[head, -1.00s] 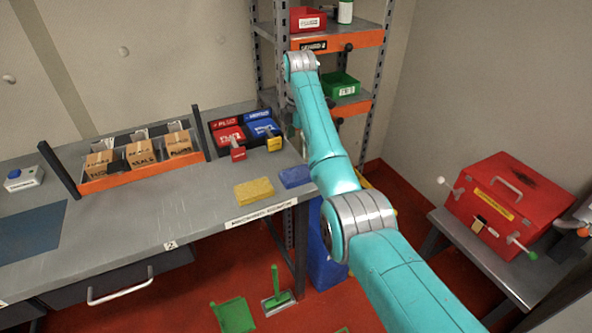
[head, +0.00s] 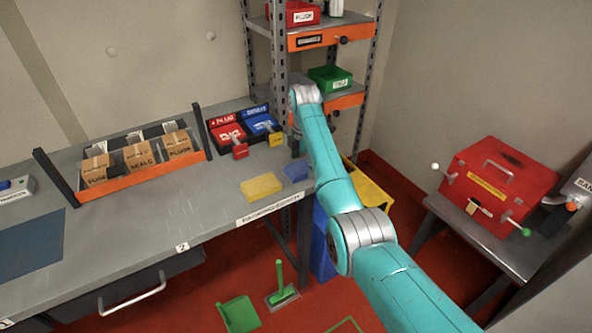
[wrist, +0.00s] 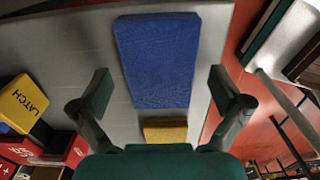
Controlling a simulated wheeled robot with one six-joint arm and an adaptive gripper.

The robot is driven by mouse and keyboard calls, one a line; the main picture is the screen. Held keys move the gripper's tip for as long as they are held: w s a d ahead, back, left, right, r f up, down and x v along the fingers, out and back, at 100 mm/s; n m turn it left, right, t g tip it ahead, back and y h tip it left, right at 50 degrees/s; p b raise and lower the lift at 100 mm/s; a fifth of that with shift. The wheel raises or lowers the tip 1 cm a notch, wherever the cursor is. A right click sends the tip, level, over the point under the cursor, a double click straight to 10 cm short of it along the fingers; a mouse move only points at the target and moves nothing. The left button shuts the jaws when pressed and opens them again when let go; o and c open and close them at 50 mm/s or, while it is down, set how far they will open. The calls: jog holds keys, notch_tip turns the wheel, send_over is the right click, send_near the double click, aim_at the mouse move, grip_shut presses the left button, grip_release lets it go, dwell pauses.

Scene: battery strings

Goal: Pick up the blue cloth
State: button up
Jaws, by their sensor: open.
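The blue cloth (head: 296,172) lies flat at the right front corner of the grey workbench (head: 150,225), partly covered by my arm in the head view. In the wrist view the blue cloth (wrist: 158,60) is a flat textured rectangle in the upper middle. My gripper (wrist: 161,90) is open and empty, with one finger to each side of the cloth in the picture; I cannot tell its exact height above it. In the head view my gripper is mostly hidden by the arm.
A yellow cloth (head: 261,187) lies close beside the blue one. Red and blue bins (head: 228,134) with a yellow latch (wrist: 22,102) stand behind. An orange rack of boxes (head: 140,172) is to the left. A metal shelf (head: 282,60) rises behind my arm. Bench between is clear.

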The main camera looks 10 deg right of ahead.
aim_at(303, 167)
jog(key=shift+a, duration=0.1)
jog(key=c, duration=1.2)
notch_tip(303, 167, up, 10)
jog(key=o, duration=0.5)
jog(key=c, duration=0.4)
